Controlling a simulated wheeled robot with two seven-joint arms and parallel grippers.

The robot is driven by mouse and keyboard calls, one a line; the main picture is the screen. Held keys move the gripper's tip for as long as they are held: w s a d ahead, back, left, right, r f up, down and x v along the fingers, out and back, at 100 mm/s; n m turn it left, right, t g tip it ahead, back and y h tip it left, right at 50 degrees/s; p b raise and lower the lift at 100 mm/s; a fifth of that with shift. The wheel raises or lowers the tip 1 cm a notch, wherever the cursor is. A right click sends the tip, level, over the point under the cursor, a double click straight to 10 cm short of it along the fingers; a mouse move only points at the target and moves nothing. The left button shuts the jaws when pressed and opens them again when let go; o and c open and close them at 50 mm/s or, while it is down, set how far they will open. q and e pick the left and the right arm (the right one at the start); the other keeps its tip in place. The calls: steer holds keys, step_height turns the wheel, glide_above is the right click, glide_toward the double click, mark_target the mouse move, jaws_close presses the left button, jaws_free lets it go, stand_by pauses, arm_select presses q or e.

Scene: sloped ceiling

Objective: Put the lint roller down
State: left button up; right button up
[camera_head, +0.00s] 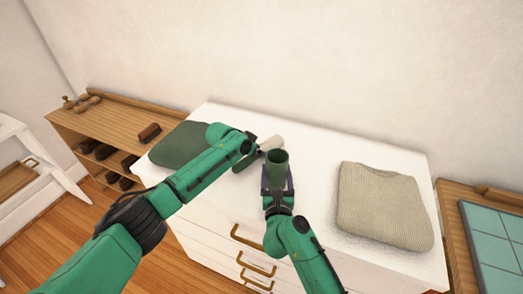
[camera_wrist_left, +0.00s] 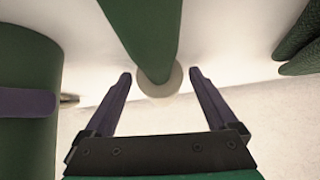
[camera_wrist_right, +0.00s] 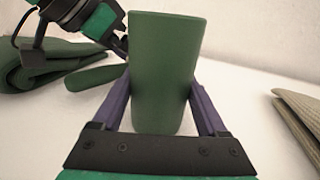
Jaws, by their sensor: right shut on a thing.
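The lint roller has a dark green handle (camera_wrist_left: 150,35) and a pale roller (camera_head: 270,142). It is over the white dresser top, beside my left gripper (camera_head: 259,149). In the left wrist view the handle and pale round end lie between the spread fingers of that gripper (camera_wrist_left: 160,78), with a gap on each side. The handle also shows in the right wrist view (camera_wrist_right: 95,78). My right gripper (camera_head: 278,185) is shut on a dark green open-topped cylinder (camera_wrist_right: 163,70), held upright. I cannot tell whether the roller rests on the dresser.
The white dresser (camera_head: 305,142) carries a folded dark green cloth (camera_head: 178,145) at left and a folded beige sweater (camera_head: 380,205) at right. A wooden shelf unit (camera_head: 105,118) with brushes stands at left. Bare dresser top lies between the right gripper and the sweater.

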mark_target(262, 147)
arm_select(q)
steer(key=shift+r, duration=0.2)
steer(key=shift+o, duration=0.4)
steer(key=v, duration=1.1)
steer(key=shift+s+a+r, duration=0.15)
steer(key=shift+s+r, duration=0.05)
steer(key=shift+r, duration=0.1)
steer(key=x, duration=1.2)
steer(key=shift+f, duration=0.2)
steer(key=c, duration=1.5)
step_height(262, 147, up, 10)
steer(key=shift+f, duration=0.15)
steer(key=shift+r, duration=0.25)
steer(key=d+f, duration=0.1)
steer(key=f, duration=0.5)
steer(key=s+d+f, duration=0.1)
steer(key=f, duration=0.3)
steer(key=shift+d, duration=0.35)
